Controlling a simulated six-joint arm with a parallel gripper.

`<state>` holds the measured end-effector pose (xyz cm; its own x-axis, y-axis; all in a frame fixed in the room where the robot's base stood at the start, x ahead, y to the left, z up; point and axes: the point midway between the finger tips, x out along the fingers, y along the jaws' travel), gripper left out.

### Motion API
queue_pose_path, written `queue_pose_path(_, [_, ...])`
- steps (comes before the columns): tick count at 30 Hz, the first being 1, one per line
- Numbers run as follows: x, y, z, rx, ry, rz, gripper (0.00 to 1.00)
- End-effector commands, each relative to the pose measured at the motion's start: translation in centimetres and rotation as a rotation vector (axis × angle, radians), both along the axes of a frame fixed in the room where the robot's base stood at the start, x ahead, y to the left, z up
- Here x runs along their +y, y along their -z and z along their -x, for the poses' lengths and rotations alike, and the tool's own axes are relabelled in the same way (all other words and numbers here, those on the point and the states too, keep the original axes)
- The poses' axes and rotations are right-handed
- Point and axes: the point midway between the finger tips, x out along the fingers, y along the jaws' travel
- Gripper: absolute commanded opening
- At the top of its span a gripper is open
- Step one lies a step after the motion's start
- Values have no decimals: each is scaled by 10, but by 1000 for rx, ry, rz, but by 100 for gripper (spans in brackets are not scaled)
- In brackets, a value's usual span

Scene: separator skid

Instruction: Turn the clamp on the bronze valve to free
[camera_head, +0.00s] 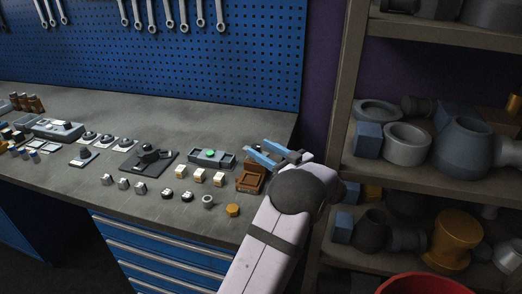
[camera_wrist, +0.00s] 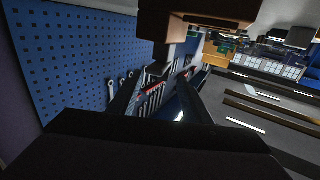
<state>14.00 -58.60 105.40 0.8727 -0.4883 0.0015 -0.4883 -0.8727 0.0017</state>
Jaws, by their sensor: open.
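My gripper (camera_head: 258,151) is open and empty above the right end of the workbench, near a small brown wooden box (camera_head: 251,178). Its two dark fingers (camera_wrist: 158,92) also show apart in the wrist view, with nothing between them. I cannot clearly make out a bronze valve with a clamp. Small brown, bronze-like parts (camera_head: 27,102) stand at the far left of the bench, too small to identify. A gold flanged pipe piece (camera_head: 455,240) sits on the lower shelf at the right, with no clamp visible on it.
The grey workbench (camera_head: 150,210) carries small knobs, blocks and a tray with a green button (camera_head: 210,155). A blue pegboard (camera_head: 200,60) with wrenches stands behind. A shelf rack (camera_head: 345,120) with pipe parts is close on the right. A red bin (camera_head: 428,284) stands below.

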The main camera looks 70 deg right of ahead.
Motion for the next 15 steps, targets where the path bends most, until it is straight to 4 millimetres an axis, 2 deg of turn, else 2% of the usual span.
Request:
queue_pose_path(9, [-1, -5, -5, -14, 27, 9, 44])
queue_pose_path(15, [-3, -18, -17, -56, 150, 35, 44])
